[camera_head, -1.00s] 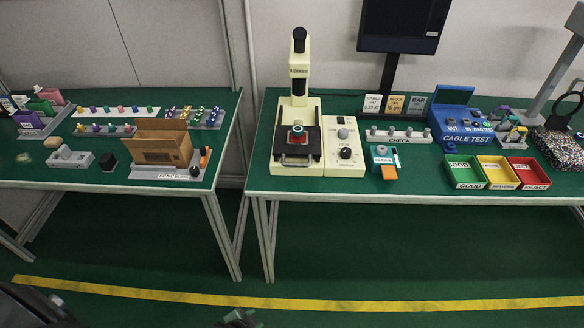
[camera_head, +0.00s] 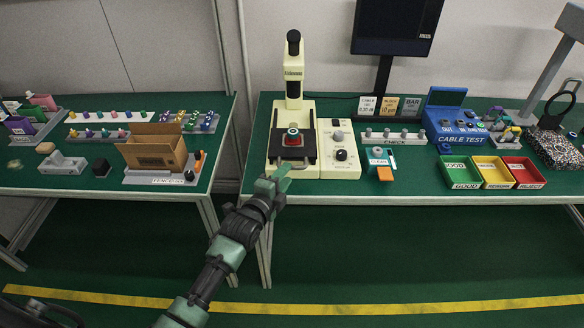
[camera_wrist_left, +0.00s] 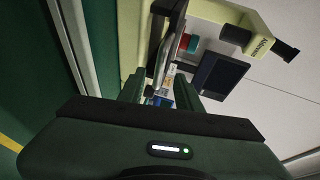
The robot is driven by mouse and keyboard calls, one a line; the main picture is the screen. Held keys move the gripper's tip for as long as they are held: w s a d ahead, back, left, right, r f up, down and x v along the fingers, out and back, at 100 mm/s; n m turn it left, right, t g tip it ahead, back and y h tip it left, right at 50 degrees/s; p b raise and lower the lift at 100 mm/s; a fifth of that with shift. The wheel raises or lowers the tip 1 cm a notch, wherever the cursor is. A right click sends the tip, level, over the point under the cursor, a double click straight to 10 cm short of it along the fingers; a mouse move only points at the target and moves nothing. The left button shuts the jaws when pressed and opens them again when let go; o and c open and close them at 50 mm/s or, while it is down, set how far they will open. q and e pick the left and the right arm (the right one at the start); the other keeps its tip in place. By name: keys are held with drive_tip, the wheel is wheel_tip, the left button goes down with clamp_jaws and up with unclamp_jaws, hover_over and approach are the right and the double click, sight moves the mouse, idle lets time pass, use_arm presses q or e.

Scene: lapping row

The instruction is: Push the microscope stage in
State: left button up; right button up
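The cream microscope (camera_head: 293,85) stands upright near the left end of the right-hand table. Its dark stage (camera_head: 306,152) sits low on the base, towards the front edge, and carries a small red and teal round part (camera_head: 292,137). My left gripper (camera_head: 281,174) is just in front of the stage, at the table's front edge. In the left wrist view its fingers (camera_wrist_left: 158,88) are apart with nothing held between them. The stage (camera_wrist_left: 160,38) shows just beyond them there; whether they touch it I cannot tell. My right gripper is not in view.
A control box with knobs (camera_head: 340,155) adjoins the microscope on the right. Farther right are a blue cable tester (camera_head: 455,125) and green, yellow and red bins (camera_head: 460,172). A second table (camera_head: 75,195) stands left across a narrow gap.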

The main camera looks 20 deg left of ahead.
sight(293, 148)
use_arm(q)
drive_tip(key=shift+x, duration=2.7)
drive_tip(key=shift+s, duration=0.1)
clamp_jaws()
